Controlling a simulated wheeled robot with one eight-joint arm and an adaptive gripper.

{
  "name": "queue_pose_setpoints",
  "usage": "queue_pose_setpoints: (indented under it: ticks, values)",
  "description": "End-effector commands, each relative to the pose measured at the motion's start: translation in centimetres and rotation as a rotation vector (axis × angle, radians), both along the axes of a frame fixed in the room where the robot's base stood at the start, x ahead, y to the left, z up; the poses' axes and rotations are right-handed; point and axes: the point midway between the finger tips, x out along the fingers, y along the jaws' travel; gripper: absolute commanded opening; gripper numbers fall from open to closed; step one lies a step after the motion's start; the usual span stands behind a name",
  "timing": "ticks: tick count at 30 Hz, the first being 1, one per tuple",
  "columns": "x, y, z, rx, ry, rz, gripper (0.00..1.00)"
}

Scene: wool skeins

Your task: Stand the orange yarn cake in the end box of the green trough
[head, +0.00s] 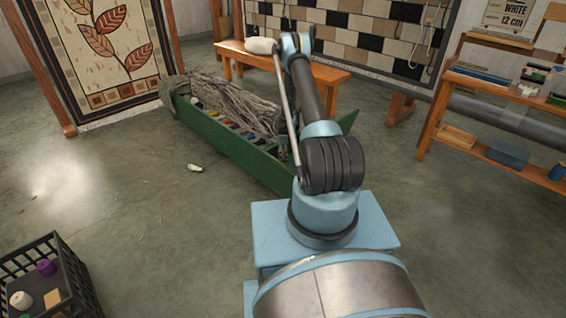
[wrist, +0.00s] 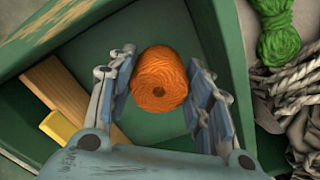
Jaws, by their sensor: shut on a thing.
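The orange yarn cake (wrist: 160,78) is between the two fingers of my gripper (wrist: 162,92) in the wrist view, with its round end and dark centre hole facing the camera. My gripper is shut on it. Below and around it is the end box of the green trough (wrist: 222,30). I cannot tell whether the cake touches the box floor. In the head view the green trough (head: 222,147) lies on the floor ahead, and my arm hides the cake and most of the gripper.
A wooden block (wrist: 58,90) and a yellow block (wrist: 62,128) lie in the box, left of the cake. A green skein (wrist: 272,28) and grey rope (wrist: 298,85) are to the right. A black crate (head: 78,275) stands at lower left. A wooden bench (head: 325,72) is behind the trough.

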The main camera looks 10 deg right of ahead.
Motion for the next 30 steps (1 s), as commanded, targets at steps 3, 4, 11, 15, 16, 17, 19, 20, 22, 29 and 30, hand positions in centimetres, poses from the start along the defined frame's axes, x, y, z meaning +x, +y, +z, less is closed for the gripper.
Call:
queue_pose_setpoints:
  ticks: [3, 4, 11, 15, 16, 17, 19, 20, 22, 29, 30]
  values:
    - [0.0, 0.0, -0.5, 0.000, 0.000, 0.001, 0.22]
    - [0.0, 0.0, -0.7, 0.000, 0.000, 0.001, 0.22]
    - [0.0, 0.1, -3.5, 0.000, 0.000, 0.002, 0.22]
    - [0.0, 0.1, -4.3, 0.000, 0.000, 0.002, 0.22]
    - [0.0, 0.1, -4.3, 0.000, 0.000, 0.002, 0.22]
    - [0.0, 0.1, -4.3, 0.000, 0.000, 0.002, 0.22]
    - [0.0, 0.1, -4.3, 0.000, 0.000, 0.002, 0.22]
    - [0.0, 0.1, -4.3, 0.000, 0.000, 0.002, 0.22]
    - [0.0, 0.2, -4.3, 0.000, 0.000, 0.003, 0.22]
    - [0.0, 0.2, -4.5, 0.000, 0.000, 0.003, 0.66]
    - [0.0, 0.2, -4.5, 0.000, 0.000, 0.003, 0.66]
